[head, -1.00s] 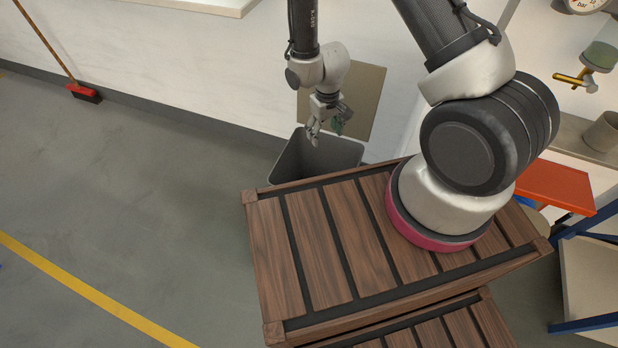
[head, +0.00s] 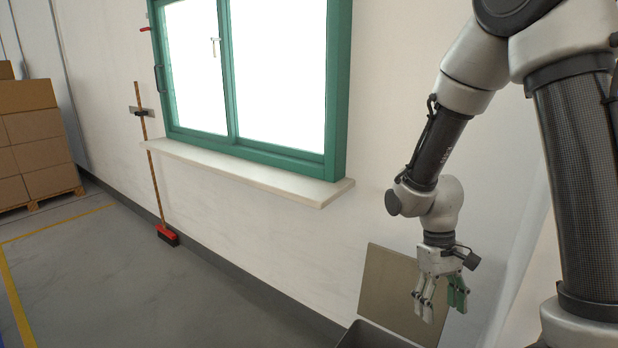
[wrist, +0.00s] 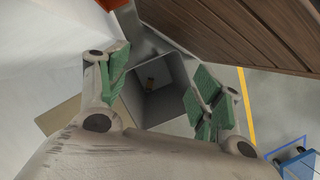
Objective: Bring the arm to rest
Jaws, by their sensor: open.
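My gripper (head: 440,300) hangs pointing down at the lower right of the head view, above a grey bin (head: 372,338). In the wrist view my gripper (wrist: 158,95) has its green-padded fingers spread wide with nothing between them.
A tan panel (head: 385,290) leans on the wall behind the bin. A green-framed window (head: 235,80) with a protruding sill (head: 250,172) is to the left. Wooden slats (wrist: 245,35) show close by in the wrist view.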

